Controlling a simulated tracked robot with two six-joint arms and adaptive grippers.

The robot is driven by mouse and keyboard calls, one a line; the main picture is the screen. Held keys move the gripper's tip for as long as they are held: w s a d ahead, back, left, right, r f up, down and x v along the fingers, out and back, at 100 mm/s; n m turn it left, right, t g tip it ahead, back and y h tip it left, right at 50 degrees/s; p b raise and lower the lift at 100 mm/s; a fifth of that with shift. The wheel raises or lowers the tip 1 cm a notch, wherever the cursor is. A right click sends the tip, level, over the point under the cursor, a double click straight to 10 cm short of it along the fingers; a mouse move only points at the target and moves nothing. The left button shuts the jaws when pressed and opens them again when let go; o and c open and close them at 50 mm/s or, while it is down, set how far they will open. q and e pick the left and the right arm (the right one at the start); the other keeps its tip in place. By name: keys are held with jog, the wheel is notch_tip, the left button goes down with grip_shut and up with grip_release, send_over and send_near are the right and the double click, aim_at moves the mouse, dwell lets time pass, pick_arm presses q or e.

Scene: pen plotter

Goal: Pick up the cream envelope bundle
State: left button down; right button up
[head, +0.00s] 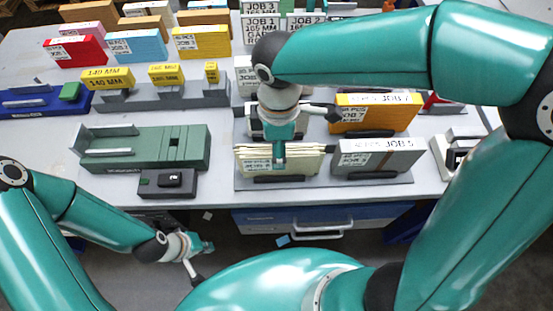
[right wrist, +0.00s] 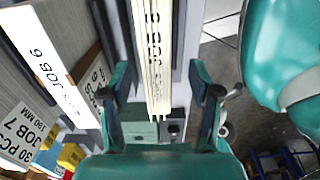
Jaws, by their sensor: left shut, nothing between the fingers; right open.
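The cream envelope bundle (head: 305,162) stands on edge in a grey rack at the front of the table. In the right wrist view the bundle (right wrist: 153,55) runs between the fingers of my right gripper (right wrist: 160,92). That gripper is open, with a gap on each side of the bundle. In the head view my right gripper (head: 288,138) is over the bundle and hides part of it. My left gripper (head: 203,262) is shut and empty, low in front of the table, away from the bundle.
A grey JOB 6 box (head: 375,160) stands right beside the bundle. A yellow JOB 7 box (head: 377,113) is behind it. A green machine (head: 145,148) and a small dark box (head: 168,183) lie to the left. A blue drawer (head: 320,215) is below the table edge.

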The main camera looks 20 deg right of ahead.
jog(key=shift+w+d+f, duration=0.1)
jog(key=shift+w+f, duration=0.05)
jog(key=shift+f, duration=1.15)
jog(key=shift+w+d+f, duration=0.1)
jog(key=shift+f, duration=1.2)
grip_shut()
